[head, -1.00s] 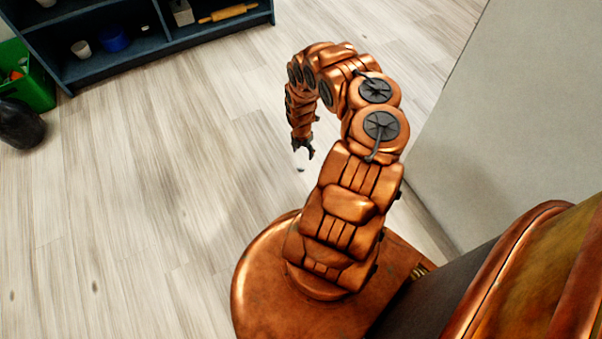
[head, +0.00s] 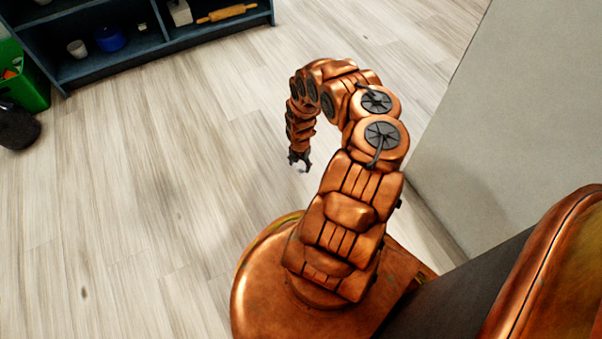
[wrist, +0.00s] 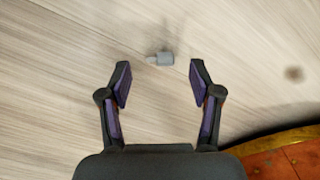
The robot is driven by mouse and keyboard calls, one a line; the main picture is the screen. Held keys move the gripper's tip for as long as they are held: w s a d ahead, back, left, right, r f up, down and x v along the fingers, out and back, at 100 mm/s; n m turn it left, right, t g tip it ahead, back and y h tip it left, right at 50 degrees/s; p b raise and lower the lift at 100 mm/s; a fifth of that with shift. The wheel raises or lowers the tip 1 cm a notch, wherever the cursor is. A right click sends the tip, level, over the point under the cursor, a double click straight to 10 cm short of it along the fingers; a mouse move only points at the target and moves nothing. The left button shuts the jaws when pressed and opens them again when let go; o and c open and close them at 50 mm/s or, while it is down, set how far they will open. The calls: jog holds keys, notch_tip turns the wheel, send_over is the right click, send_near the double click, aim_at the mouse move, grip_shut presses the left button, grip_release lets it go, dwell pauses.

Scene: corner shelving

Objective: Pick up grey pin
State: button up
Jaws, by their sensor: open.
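The grey pin (wrist: 162,59) is a small grey piece with a lighter, narrower end. In the wrist view it lies on its side on the wooden floor, just beyond the fingertips and between their lines. My gripper (wrist: 160,72) is open and empty, with its two dark fingers spread on either side, pointing toward the pin. In the head view my gripper (head: 300,160) hangs low over the floor, left of my bent arm. A small pale spot shows at its tips there; I cannot tell it clearly as the pin.
A dark blue shelf (head: 150,45) with a white cup (head: 77,49), a blue pot (head: 110,38) and a rolling pin (head: 227,13) stands at the back. A green bin (head: 30,88) and a black object (head: 17,127) are at left. A grey wall (head: 500,120) stands right. The floor between is clear.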

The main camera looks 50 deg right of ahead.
aim_at(300, 169)
notch_tip(300, 169, down, 2)
jog(key=shift+f+b, duration=0.2)
jog(key=shift+b, duration=0.45)
jog(key=shift+c, duration=0.3)
jog(key=c, duration=0.9)
jog(key=shift+o, duration=0.2)
jog(key=shift+r, duration=0.1)
notch_tip(300, 169, up, 10)
jog(key=p, duration=0.8)
